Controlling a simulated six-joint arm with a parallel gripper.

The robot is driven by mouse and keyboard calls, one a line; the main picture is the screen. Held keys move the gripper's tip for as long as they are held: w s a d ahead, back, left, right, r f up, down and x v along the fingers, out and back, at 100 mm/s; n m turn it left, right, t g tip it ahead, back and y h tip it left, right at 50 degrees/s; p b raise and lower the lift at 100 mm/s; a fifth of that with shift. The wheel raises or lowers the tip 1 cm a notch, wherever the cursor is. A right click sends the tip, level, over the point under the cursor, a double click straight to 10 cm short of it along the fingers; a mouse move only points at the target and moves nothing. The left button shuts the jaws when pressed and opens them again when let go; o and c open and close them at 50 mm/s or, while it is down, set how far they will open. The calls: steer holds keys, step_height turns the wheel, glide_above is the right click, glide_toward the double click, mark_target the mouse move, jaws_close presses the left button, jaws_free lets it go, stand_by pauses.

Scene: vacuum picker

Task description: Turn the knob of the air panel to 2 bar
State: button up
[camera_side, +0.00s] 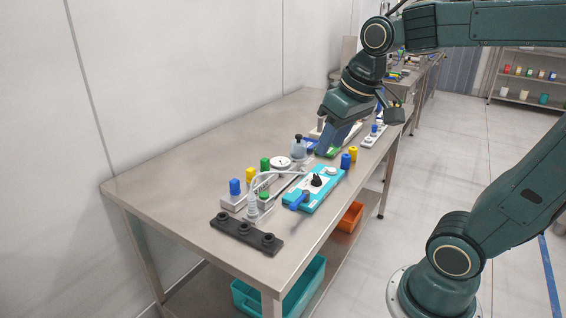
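The air panel (299,207) is a teal plate lying on the metal table, towards its right edge. A black knob (316,181) stands on a pale patch of it, with a small white round part (331,171) behind. Any scale or pointer mark on the knob is too small to read. My gripper (328,149) points down beyond the panel's far end, apart from the knob. Its fingers show as one dark blue shape, so its opening is unclear, and nothing is seen held.
A white round gauge (281,162) and a pale curved hose stand left of the panel. A black plate with round sockets (246,234) lies in front. The table's left side (190,165) is clear.

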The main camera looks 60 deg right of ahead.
steer(key=w+d+f+m+g, duration=0.2)
steer(key=w+d+m, duration=0.1)
steer(key=w+d, duration=0.75)
steer(key=m+g, duration=0.2)
steer(key=m, duration=0.2)
glide_above(317, 176)
step_height(317, 176, down, 8)
steer(key=f, duration=0.1)
steer(key=shift+r+y, duration=0.25)
steer(key=shift+y, duration=0.15)
steer(key=shift+f, duration=0.15)
step_height(317, 176, down, 14)
steer(key=shift+r, duration=0.25)
jaws_close()
